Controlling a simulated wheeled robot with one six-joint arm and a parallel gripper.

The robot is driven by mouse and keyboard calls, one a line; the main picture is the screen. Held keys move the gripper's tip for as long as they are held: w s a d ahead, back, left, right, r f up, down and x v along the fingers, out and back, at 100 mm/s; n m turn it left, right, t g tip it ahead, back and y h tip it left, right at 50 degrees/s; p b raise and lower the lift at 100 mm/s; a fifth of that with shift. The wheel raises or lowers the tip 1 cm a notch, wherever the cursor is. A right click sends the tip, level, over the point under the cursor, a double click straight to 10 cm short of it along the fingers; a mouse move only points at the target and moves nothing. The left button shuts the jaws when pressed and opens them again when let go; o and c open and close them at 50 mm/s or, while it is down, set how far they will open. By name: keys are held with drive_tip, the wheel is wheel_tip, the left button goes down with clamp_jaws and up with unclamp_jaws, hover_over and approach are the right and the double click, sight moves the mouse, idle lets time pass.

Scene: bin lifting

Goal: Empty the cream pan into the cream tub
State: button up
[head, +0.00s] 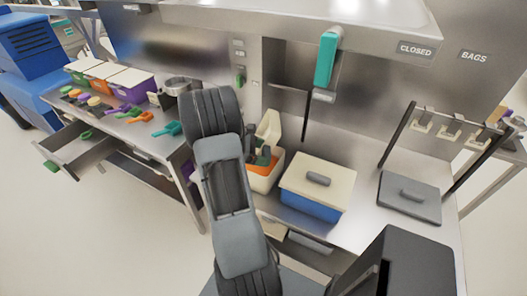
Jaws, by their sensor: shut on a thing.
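The cream tub (264,184) stands on the steel counter just right of my arm, with orange showing inside its top. The cream pan (270,124) is steeply tilted above the tub's back edge. My gripper (260,155) is over the tub's opening, shut at the pan's lower left edge. The arm in front hides part of the gripper and the tub's left side. I cannot tell what is left in the pan.
A blue bin with a cream lid (318,182) stands close right of the tub. A grey lid (409,196) lies farther right. A teal handle (327,60) hangs above. On the left, a table holds lidded tubs (130,84), scoops (168,129) and an open drawer (80,150).

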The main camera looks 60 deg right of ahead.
drive_tip(key=shift+s+r+t+p, duration=0.1)
drive_tip(key=shift+r+t+p, duration=0.2)
drive_tip(key=shift+r, duration=0.25)
drive_tip(key=shift+f+y, duration=0.2)
drive_tip(key=shift+y, duration=0.1)
drive_tip(key=shift+s+d+f+t, duration=0.4)
drive_tip(key=shift+s+f+t, duration=0.15)
drive_tip(key=shift+s, duration=0.25)
